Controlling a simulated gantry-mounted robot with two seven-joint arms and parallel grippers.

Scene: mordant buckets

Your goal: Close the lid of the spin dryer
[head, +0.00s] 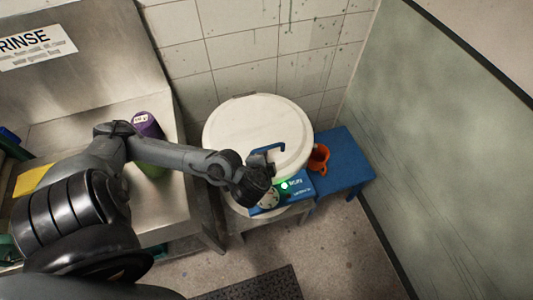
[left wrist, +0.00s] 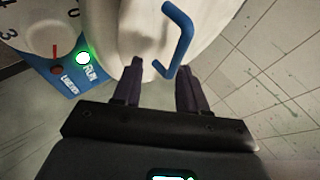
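The spin dryer (head: 232,199) stands against the tiled wall. Its round white lid (head: 250,125) lies over the top of the drum; I cannot tell whether it is fully seated. A blue bar handle (head: 281,148) is on the lid, and it shows in the left wrist view (left wrist: 184,40). My left gripper (left wrist: 160,78) is open and empty, its dark fingers pointing at the lid just short of the handle. The handle's lower end appears between the fingertips. In the head view my wrist hides the fingers. My right gripper is in neither view.
A blue control panel (head: 298,188) with a dial and lit green RUN light is on the dryer's front. A blue stool (head: 348,160) with an orange mug (head: 318,158) stands to the right. A steel sink unit (head: 175,205) with a purple bottle (head: 146,124) is left.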

